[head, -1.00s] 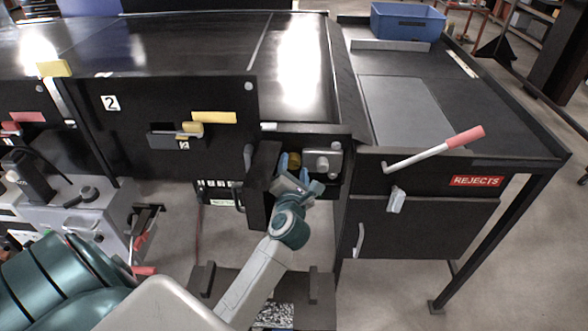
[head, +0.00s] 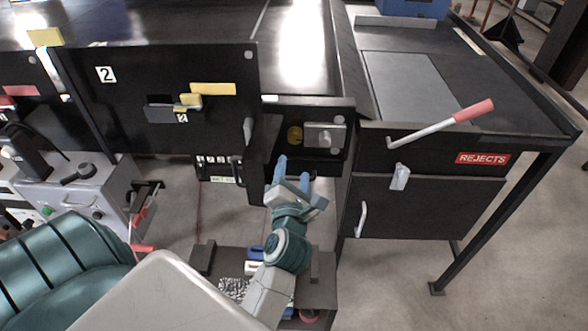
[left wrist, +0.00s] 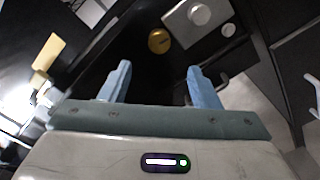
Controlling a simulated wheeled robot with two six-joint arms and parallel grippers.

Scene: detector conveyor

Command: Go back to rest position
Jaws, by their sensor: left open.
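My left gripper (head: 294,174) is open and empty, its two blue fingers apart, just in front of and below a dark recessed panel in the machine front. In the left wrist view the fingers (left wrist: 160,82) point at the panel with nothing between them. The panel holds a round yellow-brass part (head: 295,136) and a grey block with a round knob (head: 325,136); the brass part (left wrist: 159,41) and the block (left wrist: 195,20) also show beyond the fingertips in the left wrist view. My right gripper is not in view.
A small black door (head: 262,150) stands open left of the recess. Right of it is the rejects table with a red-handled lever (head: 440,125), a latch (head: 400,177) and a blue bin (head: 412,8). A low dark stand (head: 222,262) is below my arm. Bare floor shows around it.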

